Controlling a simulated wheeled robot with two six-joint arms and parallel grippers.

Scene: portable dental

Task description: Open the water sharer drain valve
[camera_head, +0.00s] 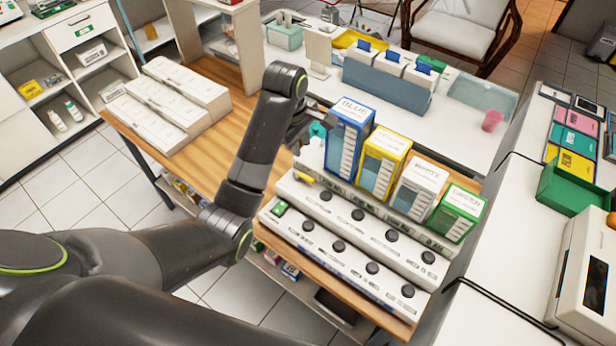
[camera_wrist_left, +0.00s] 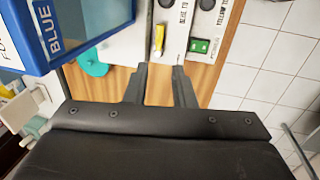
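A white dispenser unit (camera_head: 345,256) with rows of black knobs and printed labels stands on the wooden counter. A small yellow lever (camera_head: 303,178) sits at its upper left corner; I take it for the drain valve. In the left wrist view the yellow lever (camera_wrist_left: 158,38) lies just beyond the fingertips, roughly in line with the gap between them. My left gripper (camera_wrist_left: 160,72) is open and empty, apart from the lever. My right gripper is not in view.
A blue box (camera_head: 350,139), with yellow, white and green boxes beside it, stands behind the knobs. A teal object (camera_wrist_left: 92,62) lies near the blue box. A green block (camera_wrist_left: 201,46) is on the unit's left end. White cases (camera_head: 170,105) lie on the counter's left.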

